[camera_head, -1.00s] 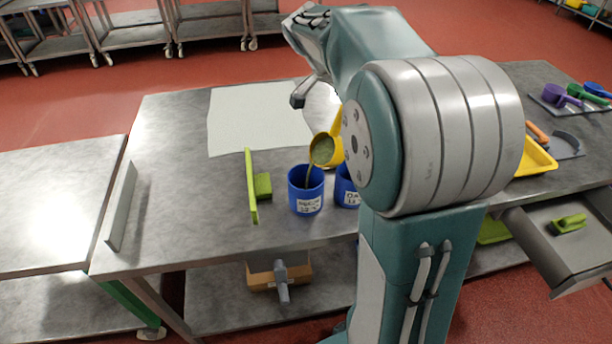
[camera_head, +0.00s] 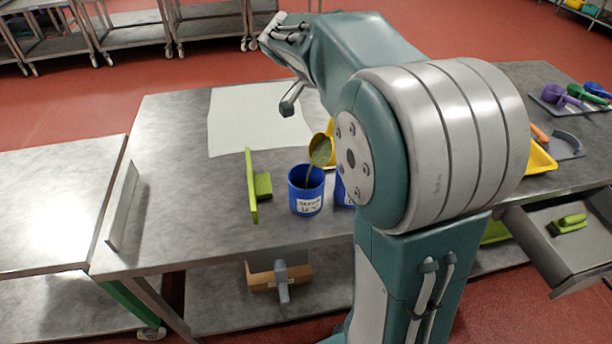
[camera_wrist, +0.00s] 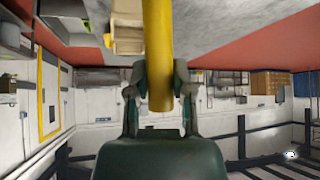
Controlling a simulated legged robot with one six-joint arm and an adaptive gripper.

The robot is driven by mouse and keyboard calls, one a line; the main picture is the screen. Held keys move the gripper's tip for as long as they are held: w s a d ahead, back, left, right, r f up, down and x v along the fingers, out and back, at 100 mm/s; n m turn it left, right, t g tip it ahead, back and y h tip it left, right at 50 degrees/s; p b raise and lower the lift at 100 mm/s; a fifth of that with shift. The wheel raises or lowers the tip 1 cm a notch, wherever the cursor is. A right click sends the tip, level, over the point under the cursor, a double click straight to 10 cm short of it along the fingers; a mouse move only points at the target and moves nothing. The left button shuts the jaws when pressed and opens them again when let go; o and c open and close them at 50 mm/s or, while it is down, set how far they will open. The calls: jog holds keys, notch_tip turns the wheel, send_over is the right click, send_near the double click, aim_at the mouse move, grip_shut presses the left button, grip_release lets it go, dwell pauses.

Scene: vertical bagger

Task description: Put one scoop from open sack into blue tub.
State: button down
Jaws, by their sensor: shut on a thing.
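A yellow scoop (camera_head: 330,131) is tipped steeply over a blue tub (camera_head: 306,201) with a white label on the table. Greenish-brown contents show in the scoop's mouth, and a thin stream runs down into the tub. A second blue tub (camera_head: 343,190) stands just right of it, mostly hidden by my arm. In the wrist view my gripper (camera_wrist: 160,88) is shut on the scoop's yellow handle (camera_wrist: 159,50). My arm hides the gripper in the head view. I cannot make out an open sack in either view.
A green upright piece (camera_head: 252,186) stands just left of the tub. A pale sheet (camera_head: 258,118) lies behind. A yellow item (camera_head: 541,158) and coloured scoops on a tray (camera_head: 575,99) are at right. An open drawer (camera_head: 560,240) juts out.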

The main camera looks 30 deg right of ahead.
jog(key=shift+a+r+h, duration=0.2)
jog(key=shift+a+h, duration=0.3)
jog(key=shift+a, duration=0.2)
jog(key=shift+s+a+r+h, duration=0.1)
jog(key=shift+a+r+h, duration=0.1)
jog(key=shift+a+h, duration=0.5)
jog(key=shift+a, duration=0.1)
jog(key=shift+a+r+h, duration=0.1)
jog(key=shift+a+h, duration=0.3)
jog(key=shift+a, duration=0.4)
jog(key=shift+s+a+h, duration=0.1)
jog(key=shift+a+h, duration=0.4)
jog(key=shift+a, duration=0.45)
jog(key=shift+a, duration=0.1)
